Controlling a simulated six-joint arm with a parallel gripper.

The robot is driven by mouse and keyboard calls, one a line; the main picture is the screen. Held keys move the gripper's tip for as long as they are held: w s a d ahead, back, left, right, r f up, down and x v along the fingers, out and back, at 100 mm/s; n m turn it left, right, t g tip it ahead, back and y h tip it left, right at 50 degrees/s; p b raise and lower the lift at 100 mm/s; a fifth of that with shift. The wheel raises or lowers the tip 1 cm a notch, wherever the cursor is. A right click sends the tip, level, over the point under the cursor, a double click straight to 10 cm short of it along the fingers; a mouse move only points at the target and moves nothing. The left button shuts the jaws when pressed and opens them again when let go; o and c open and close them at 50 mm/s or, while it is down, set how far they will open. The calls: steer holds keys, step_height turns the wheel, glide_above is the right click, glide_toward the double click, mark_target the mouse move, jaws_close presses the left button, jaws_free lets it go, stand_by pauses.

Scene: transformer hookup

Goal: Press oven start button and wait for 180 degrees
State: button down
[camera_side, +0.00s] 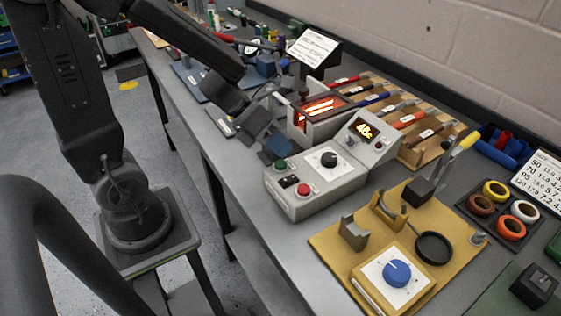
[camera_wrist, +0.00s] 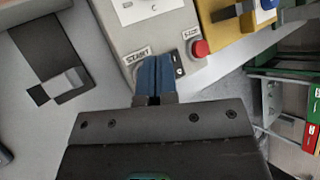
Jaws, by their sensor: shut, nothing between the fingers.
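The grey oven control box (camera_side: 345,178) stands on the bench. It carries a green start button (camera_side: 280,164), a red stop button (camera_side: 303,189) and a black dial (camera_side: 328,158). In the wrist view the shut fingers (camera_wrist: 154,62) lie beside the START label (camera_wrist: 138,55) and hide the green button. The red button (camera_wrist: 200,48) is clear to their right.
A yellow board (camera_side: 335,241) with a blue knob (camera_side: 397,274) and clamps sits in front right of the box. Handled tools lie on a wooden rack (camera_side: 425,153) behind. Coloured rings (camera_side: 497,192) stand at the right. The bench's near edge is close to the box.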

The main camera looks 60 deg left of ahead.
mark_target(280, 161)
steer(key=shift+r, duration=2.5)
steer(key=shift+w+r, duration=0.15)
steer(key=w+a+r+n+t+y, duration=0.15)
steer(key=r+n+t+y, duration=0.25)
steer(key=n, duration=0.6)
steer(key=w+a+r+n+t+y, duration=0.1)
steer(key=a+r+n+t+y, duration=0.25)
steer(key=n, duration=0.65)
steer(key=s+d+f+n+g, duration=0.1)
steer(key=s+d+n+g, duration=0.1)
steer(key=s+n+g, duration=0.2)
steer(key=s+d+f+n+g, duration=0.1)
steer(key=s+d+n+g, duration=0.2)
steer(key=s+n, duration=0.6)
steer(key=n+g, duration=0.1)
steer(key=n, duration=0.2)
steer(key=shift+d+n+h, duration=0.3)
steer(key=shift+d+h, duration=0.05)
stand_by(0.7)
